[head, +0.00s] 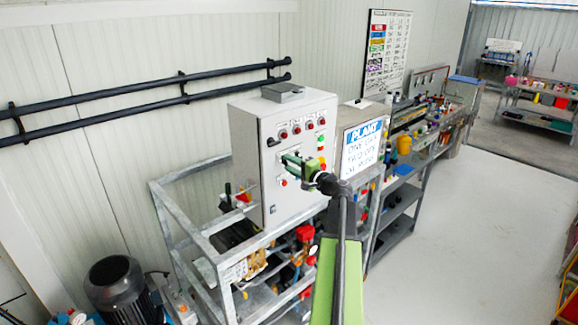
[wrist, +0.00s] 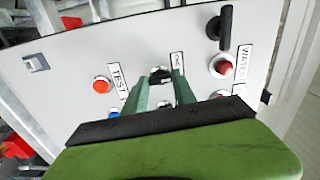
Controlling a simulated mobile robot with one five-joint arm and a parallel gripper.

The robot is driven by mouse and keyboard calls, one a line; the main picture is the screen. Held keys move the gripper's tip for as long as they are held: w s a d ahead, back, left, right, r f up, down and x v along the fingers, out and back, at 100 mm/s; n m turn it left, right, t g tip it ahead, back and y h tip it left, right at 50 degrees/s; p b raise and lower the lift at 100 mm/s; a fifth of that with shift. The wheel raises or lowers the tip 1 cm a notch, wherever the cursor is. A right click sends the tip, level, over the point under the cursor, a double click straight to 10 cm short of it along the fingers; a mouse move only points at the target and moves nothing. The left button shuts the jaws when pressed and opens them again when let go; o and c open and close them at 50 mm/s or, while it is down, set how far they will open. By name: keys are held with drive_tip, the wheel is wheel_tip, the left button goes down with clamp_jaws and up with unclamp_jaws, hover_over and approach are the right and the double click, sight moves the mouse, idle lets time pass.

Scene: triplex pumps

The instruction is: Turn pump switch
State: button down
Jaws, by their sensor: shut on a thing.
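The pump switch (wrist: 160,73) is a small black knob on the grey control panel, beside a white label. In the wrist view it sits between the green fingertips of my gripper (wrist: 161,78), which is shut on it. In the head view my gripper (head: 290,163) reaches the front of the grey control box (head: 262,195). There the fingers and my wrist hide the switch, so its turned angle cannot be told.
Close by are a red button (wrist: 101,85) by a "TEST" label, another red button (wrist: 223,66) by "WATER", and a black handle (wrist: 225,27). The box stands on a metal frame (head: 190,232). A white sign (head: 360,150) stands right; the floor (head: 470,240) is clear.

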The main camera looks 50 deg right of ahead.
drive_tip(key=shift+d+m, duration=0.1)
drive_tip(key=shift+m, duration=0.4)
drive_tip(key=c, duration=1.1)
unclamp_jaws()
drive_tip(key=shift+o, duration=0.5)
drive_tip(key=shift+s, duration=0.1)
drive_tip(key=s+a, duration=0.1)
drive_tip(key=s, duration=1.6)
drive_tip(key=shift+a, duration=0.2)
drive_tip(key=shift+s, duration=0.1)
